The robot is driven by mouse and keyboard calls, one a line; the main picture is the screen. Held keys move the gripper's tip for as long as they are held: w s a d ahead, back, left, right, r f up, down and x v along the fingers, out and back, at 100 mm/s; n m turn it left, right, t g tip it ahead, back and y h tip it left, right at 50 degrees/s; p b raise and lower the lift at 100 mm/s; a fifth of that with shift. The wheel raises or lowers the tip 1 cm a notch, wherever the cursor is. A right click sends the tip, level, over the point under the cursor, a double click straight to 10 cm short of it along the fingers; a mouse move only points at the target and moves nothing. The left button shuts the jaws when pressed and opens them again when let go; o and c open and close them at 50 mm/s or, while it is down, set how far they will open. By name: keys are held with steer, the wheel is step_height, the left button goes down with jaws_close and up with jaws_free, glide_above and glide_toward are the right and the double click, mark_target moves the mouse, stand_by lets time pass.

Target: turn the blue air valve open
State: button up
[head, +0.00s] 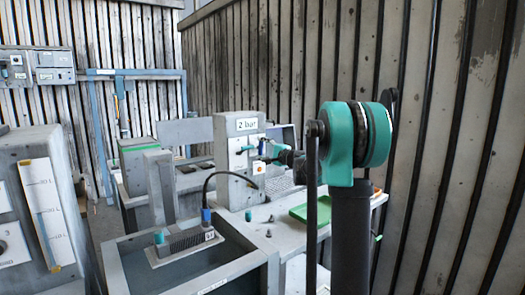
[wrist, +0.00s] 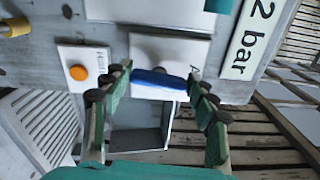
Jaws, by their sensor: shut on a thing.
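The blue air valve (wrist: 160,78) has a flat bar handle on a white plate in the wrist view, lying nearly level across the picture. My gripper (wrist: 161,80) has one green finger at each end of the handle, and it is shut on it. In the head view my gripper (head: 264,152) is at the front of the grey housing with the "2 bar" label (head: 247,125). The valve is small there and partly hidden by the gripper and arm.
An orange button (wrist: 79,72) sits on a white plate left of the valve. In the head view, a green tray (head: 312,211) lies on the bench at right, and a black cable (head: 212,178) runs from the housing to a grey block (head: 186,240). A slatted wall stands behind.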

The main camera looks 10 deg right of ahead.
steer(key=shift+f+n, duration=0.1)
steer(key=shift+n, duration=0.5)
steer(key=o, duration=1.2)
steer(key=shift+c, duration=0.2)
steer(key=v, duration=1.2)
